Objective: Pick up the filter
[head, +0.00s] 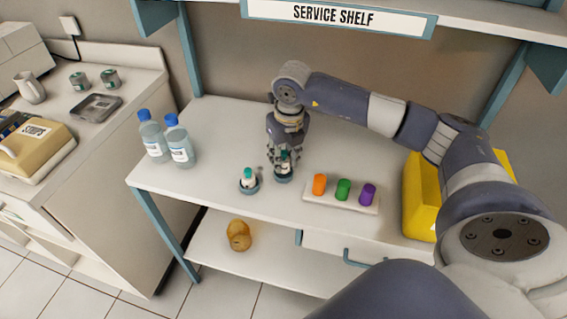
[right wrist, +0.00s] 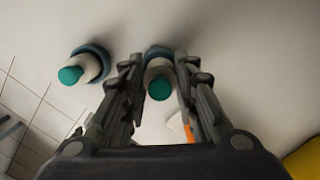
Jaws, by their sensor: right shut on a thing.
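My right gripper (head: 284,157) points down over the table and is shut on a white filter with a teal top (head: 285,167). The held filter also shows between the fingers in the right wrist view (right wrist: 160,86). It stands in or just above a round blue holder (head: 283,178); I cannot tell if it is lifted. A second similar white filter with a teal top (head: 248,174) stands in its own blue holder (head: 249,187) to the left, also seen in the right wrist view (right wrist: 80,70). My left gripper is not in view.
A white rack (head: 342,201) with orange, green and purple items stands right of the gripper. Two bottles (head: 153,140) stand at the table's left end. A yellow bin (head: 420,195) is at the right. The service shelf (head: 350,20) hangs above. The table's back left is clear.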

